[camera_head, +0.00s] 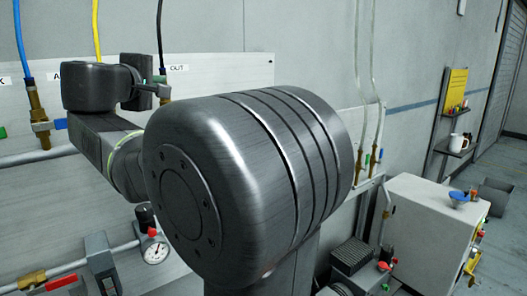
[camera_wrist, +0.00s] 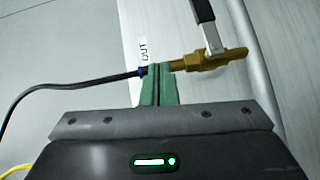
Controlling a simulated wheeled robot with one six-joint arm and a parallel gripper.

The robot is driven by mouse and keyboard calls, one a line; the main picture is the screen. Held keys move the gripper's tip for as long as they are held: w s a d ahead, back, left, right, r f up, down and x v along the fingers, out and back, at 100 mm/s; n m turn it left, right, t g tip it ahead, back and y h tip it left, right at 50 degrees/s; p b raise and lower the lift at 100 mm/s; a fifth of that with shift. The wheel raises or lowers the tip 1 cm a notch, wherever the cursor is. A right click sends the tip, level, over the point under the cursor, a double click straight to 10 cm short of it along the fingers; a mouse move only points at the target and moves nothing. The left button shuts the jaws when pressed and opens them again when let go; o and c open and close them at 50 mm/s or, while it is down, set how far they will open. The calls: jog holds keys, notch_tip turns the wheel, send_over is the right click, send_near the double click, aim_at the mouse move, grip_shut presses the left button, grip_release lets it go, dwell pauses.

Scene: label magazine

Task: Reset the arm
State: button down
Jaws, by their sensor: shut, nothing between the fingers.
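My gripper (camera_wrist: 159,68) shows in the wrist view with its two green fingers together and nothing seen between them. The fingertips are at a black hose (camera_wrist: 75,86) and a brass fitting (camera_wrist: 205,60) under the OUT label (camera_wrist: 143,50); I cannot tell whether they touch. In the head view, my arm reaches left toward the panel (camera_head: 225,75). My large grey joint fills the middle and hides part of the panel.
Blue (camera_head: 22,40) and yellow (camera_head: 96,30) hoses hang at the left. A pressure gauge (camera_head: 155,251) sits on a pipe below my arm. A white cabinet (camera_head: 425,240) stands at the right, with a wall shelf (camera_head: 452,148) behind it. Floor shows at the far right.

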jog(key=shift+n+t, duration=0.5)
jog(key=shift+s+a+f+b, duration=0.15)
jog(key=shift+s+a+b, duration=0.35)
jog(key=shift+s+a, duration=0.6)
jog(key=shift+s+a+f+b, duration=0.1)
jog(key=shift+s+a+b, duration=0.4)
jog(key=shift+s+a, duration=0.5)
jog(key=shift+d, duration=0.15)
